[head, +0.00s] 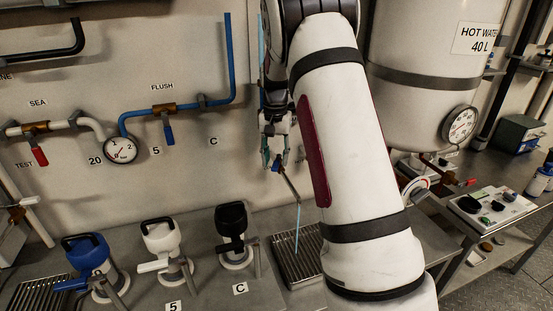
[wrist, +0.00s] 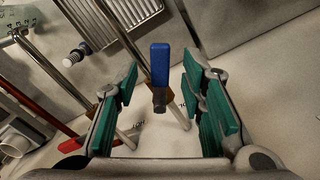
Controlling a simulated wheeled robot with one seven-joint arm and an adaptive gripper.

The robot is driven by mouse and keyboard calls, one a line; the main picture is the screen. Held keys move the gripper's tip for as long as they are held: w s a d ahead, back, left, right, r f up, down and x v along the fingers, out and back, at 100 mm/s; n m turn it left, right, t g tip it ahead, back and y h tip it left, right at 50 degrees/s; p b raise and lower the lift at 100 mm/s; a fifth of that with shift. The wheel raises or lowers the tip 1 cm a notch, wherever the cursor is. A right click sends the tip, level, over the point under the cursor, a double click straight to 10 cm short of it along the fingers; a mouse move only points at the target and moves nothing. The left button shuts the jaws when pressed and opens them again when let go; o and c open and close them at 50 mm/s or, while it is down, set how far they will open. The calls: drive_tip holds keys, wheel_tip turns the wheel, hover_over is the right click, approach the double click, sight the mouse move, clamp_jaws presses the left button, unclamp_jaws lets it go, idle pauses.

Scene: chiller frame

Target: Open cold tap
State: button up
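The cold tap's blue lever (head: 276,166) is on the wall piping, just below my gripper (head: 275,158) in the head view. In the wrist view the blue lever (wrist: 160,62) stands between the green finger pads of my gripper (wrist: 162,88), with clear gaps on both sides. My gripper is open and holds nothing. A thin spout (head: 289,186) slants down from the lever. A pale blue stream (head: 297,230) falls from its end towards the drain grate (head: 284,268). My arm hides part of the wall to the right.
A FLUSH pipe with a blue lever (head: 168,135) and a SEA pipe with a red lever (head: 40,156) are on the wall at left. Blue (head: 86,252), white (head: 160,237) and black (head: 231,219) handled fittings stand on the counter. A hot water tank (head: 425,60) is at right.

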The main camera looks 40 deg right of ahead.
drive_tip(key=shift+f, duration=0.65)
clamp_jaws()
drive_tip(key=shift+s+d+n, duration=0.25)
drive_tip(key=shift+d+n, duration=0.25)
drive_tip(key=shift+n, duration=0.65)
drive_tip(key=shift+s+d+n, duration=0.3)
drive_tip(key=shift+d+n, duration=0.2)
drive_tip(key=shift+n, duration=0.7)
drive_tip(key=shift+s+d+n, duration=0.25)
drive_tip(key=shift+d+n, duration=0.25)
drive_tip(key=shift+n, duration=0.65)
drive_tip(key=shift+s+d, duration=0.1)
drive_tip(key=shift+d, duration=0.05)
